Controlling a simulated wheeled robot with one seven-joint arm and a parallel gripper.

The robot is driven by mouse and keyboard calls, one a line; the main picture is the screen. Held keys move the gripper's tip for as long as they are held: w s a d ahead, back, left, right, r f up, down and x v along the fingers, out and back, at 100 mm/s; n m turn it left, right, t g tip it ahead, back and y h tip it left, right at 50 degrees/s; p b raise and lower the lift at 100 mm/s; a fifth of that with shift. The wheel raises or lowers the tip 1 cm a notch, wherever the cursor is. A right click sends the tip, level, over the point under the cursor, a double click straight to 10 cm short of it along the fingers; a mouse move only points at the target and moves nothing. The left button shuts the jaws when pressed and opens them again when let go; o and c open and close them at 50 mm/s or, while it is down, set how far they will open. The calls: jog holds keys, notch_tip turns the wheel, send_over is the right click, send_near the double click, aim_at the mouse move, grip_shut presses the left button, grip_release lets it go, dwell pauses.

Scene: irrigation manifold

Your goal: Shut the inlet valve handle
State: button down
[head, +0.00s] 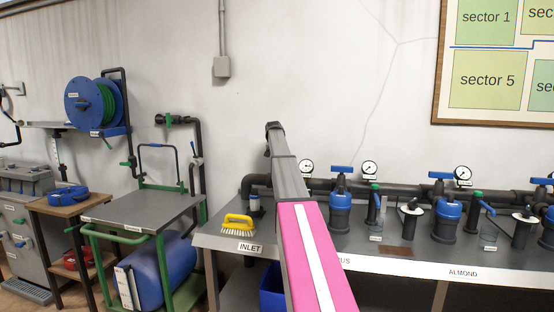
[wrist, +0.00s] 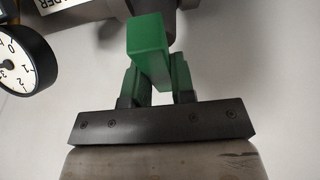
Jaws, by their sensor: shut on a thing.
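A green handle (wrist: 148,48) fills the upper middle of the wrist view, its blocky end towards the camera. I take it to be the inlet valve handle. My gripper (wrist: 155,82) is shut on it, with a finger on each side. A dark grey fitting lies behind the handle. In the head view my arm rises in front of the pipework near the INLET label (head: 250,247), and it hides the gripper and the handle there.
A round gauge (wrist: 22,62) is close at the left of the wrist view. On the bench, a yellow brush (head: 238,226) lies left of my arm. Blue-topped filters (head: 340,212) and more gauges stand to the right. A hose-reel trolley and cart occupy the left.

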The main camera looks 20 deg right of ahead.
dwell(0.3)
jog(key=c, duration=1)
grip_release()
jog(key=shift+o, duration=0.2)
jog(key=v, duration=1.1)
jog(key=shift+w, duration=0.1)
notch_tip(320, 180, up, 3)
jog(key=shift+f, duration=0.1)
